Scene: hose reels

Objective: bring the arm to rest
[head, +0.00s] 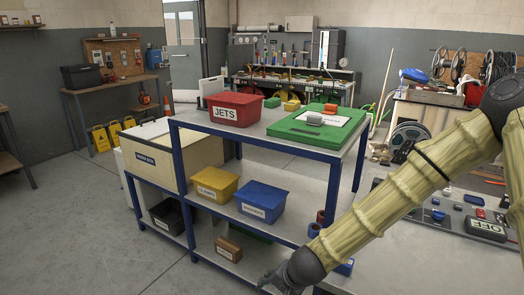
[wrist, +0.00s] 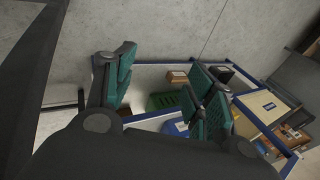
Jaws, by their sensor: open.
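My arm, in a bamboo-like yellow sleeve, reaches from the right edge of the head view down to the lower middle. My gripper (head: 280,281) is at its end, low in front of the blue-framed shelf unit (head: 188,190) and partly cut off by the bottom edge. In the wrist view my gripper (wrist: 165,85) has its two green-padded fingers wide apart with nothing between them. Beyond the fingers are the lower shelf, a green bin (wrist: 160,102) and a brown box (wrist: 177,77). I see no contact with them.
A red JETS bin (head: 236,108) and a green board (head: 318,127) stand on the top shelf. A yellow bin (head: 214,184) and a blue bin (head: 261,201) are below. A grey bench (head: 400,255) lies under my arm.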

